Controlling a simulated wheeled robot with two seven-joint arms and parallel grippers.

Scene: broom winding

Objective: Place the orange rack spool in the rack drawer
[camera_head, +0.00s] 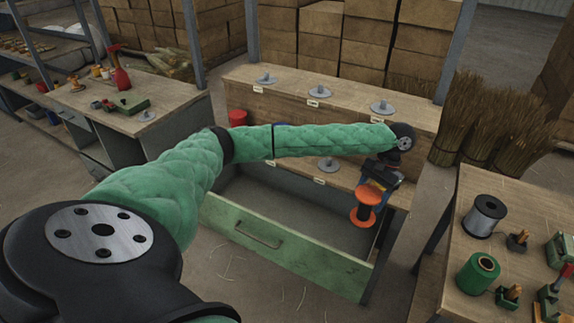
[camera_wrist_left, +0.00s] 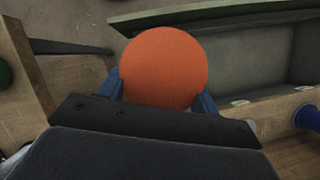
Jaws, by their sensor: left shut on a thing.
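The orange rack spool (camera_head: 365,205) hangs below my left gripper (camera_head: 376,184) in the head view. The gripper's blue fingers are shut on it. In the left wrist view the spool's orange round end (camera_wrist_left: 165,65) sits between the fingertips. The green-fronted rack drawer (camera_head: 285,258) is pulled open, and the visible part of its grey floor is bare. The spool appears over or beside the drawer's right end; its height above the floor is unclear. In the left wrist view the drawer (camera_wrist_left: 255,55) lies to the spool's right. My right gripper is not in view.
The wooden rack (camera_head: 345,101) behind the drawer carries several grey spindle discs. A red spool (camera_head: 237,117) stands at its left. A table (camera_head: 478,268) at right holds a grey spool (camera_head: 484,216) and a green spool (camera_head: 478,273). Broom bristle bundles (camera_head: 470,125) stand behind it.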

